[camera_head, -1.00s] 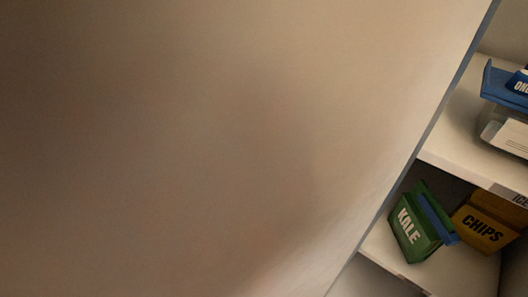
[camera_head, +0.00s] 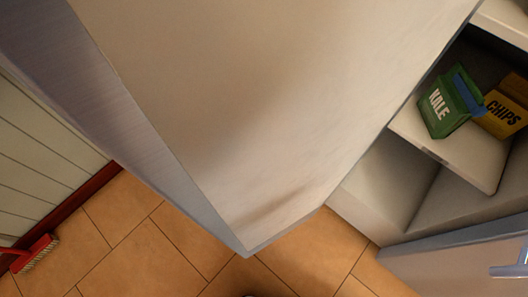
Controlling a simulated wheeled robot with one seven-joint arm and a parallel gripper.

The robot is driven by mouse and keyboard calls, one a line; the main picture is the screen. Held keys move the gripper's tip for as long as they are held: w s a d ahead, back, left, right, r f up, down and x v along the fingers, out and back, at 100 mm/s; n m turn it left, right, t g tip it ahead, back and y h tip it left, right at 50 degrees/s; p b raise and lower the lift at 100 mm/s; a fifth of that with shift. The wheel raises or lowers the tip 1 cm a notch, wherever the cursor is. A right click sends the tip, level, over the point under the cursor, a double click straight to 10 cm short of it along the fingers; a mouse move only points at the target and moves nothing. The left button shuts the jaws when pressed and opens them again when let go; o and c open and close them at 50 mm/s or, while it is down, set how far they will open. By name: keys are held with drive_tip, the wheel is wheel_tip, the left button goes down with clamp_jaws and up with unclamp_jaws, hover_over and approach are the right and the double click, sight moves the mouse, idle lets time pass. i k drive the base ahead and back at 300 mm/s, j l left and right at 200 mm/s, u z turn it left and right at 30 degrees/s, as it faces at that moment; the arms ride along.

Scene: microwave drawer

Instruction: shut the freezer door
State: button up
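The freezer door (camera_head: 270,90) stands open and fills the upper middle of the head view, close to the camera. Its bottom edge and lower corner show above the tiled floor. To its right the freezer's inside shows, with a white shelf (camera_head: 440,150) holding a green KALE package (camera_head: 450,105) and a yellow CHIPS package (camera_head: 503,112). My gripper is not in view, so its state and its distance from the door are hidden.
A lower door or drawer front (camera_head: 450,265) with a handle (camera_head: 510,270) is at the lower right. A red brush (camera_head: 35,253) lies by the panelled wall (camera_head: 40,160) at the left. Orange floor tiles (camera_head: 140,250) are clear below the door.

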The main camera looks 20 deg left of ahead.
sight(245, 117)
drive_tip(key=k+j+z, duration=0.15)
drive_tip(key=j, duration=0.25)
drive_tip(key=k+j+z, duration=0.1)
drive_tip(key=j, duration=0.35)
drive_tip(key=k+j+z, duration=0.15)
drive_tip(key=j, duration=0.25)
drive_tip(key=j+z, duration=0.1)
drive_tip(key=j, duration=0.35)
drive_tip(key=k+j, duration=0.15)
drive_tip(key=j, duration=0.3)
drive_tip(key=j+z, duration=0.15)
drive_tip(key=j, duration=0.3)
drive_tip(key=k+j+u, duration=0.4)
drive_tip(key=u, duration=0.15)
